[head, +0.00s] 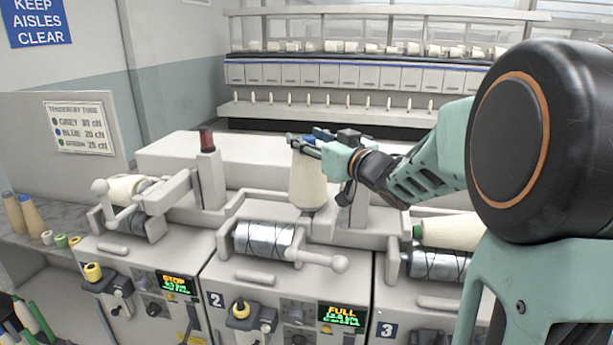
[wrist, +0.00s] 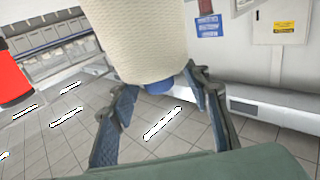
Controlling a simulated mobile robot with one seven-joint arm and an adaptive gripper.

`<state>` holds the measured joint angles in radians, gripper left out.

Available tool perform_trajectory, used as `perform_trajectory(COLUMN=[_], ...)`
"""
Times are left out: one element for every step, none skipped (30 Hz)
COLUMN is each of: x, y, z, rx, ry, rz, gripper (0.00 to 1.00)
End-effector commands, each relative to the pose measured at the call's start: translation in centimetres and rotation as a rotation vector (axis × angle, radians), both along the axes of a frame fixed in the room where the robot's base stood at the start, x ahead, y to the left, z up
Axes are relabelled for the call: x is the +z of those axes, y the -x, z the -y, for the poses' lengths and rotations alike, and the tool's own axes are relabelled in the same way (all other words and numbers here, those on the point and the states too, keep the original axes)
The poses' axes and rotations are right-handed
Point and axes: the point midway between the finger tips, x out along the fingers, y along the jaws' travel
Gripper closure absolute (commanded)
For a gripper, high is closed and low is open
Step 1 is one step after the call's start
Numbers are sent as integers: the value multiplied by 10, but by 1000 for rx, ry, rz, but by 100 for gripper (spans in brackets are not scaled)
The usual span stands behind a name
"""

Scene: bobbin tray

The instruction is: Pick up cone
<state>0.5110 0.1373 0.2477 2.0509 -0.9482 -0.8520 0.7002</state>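The cream yarn cone (head: 308,185) is upright in the air above the middle winding unit, narrow end up, in the head view. My gripper (head: 308,146) is at its top, with the fingers shut around the narrow end. In the wrist view the cone (wrist: 140,40) fills the top middle, and its blue tube tip (wrist: 165,88) shows between the fingers of my gripper (wrist: 165,95). The exact finger contact is partly hidden by the cone.
Below the cone is unit 2's bare metal drum (head: 264,237), its display (head: 342,315) reading FULL. A lamp post (head: 207,170) stands to the left. Other cones sit on the left unit (head: 130,190) and right unit (head: 452,231). A bobbin rack (head: 340,75) stands behind.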

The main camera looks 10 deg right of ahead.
Motion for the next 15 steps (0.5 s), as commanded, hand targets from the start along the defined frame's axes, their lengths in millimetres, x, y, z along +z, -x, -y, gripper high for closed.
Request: perform_trajectory(x=[0,0,0,0,0,0,0,0,0,0,0,0,0,0,0], y=[0,0,0,0,0,0,0,0,0,0,0,0,0,0,0], z=[0,0,0,0,0,0,0,0,0,0,0,0,0,0,0], rx=[0,0,0,0,0,0,0,0,0,0,0,0,0,0,-1], ry=[0,0,0,0,0,0,0,0,0,0,0,0,0,0,0], rz=[0,0,0,0,0,0,0,0,0,0,0,0,0,0,0], gripper=[63,67,71,74,78,82,85,89,93,96,100,100,100,100,100])
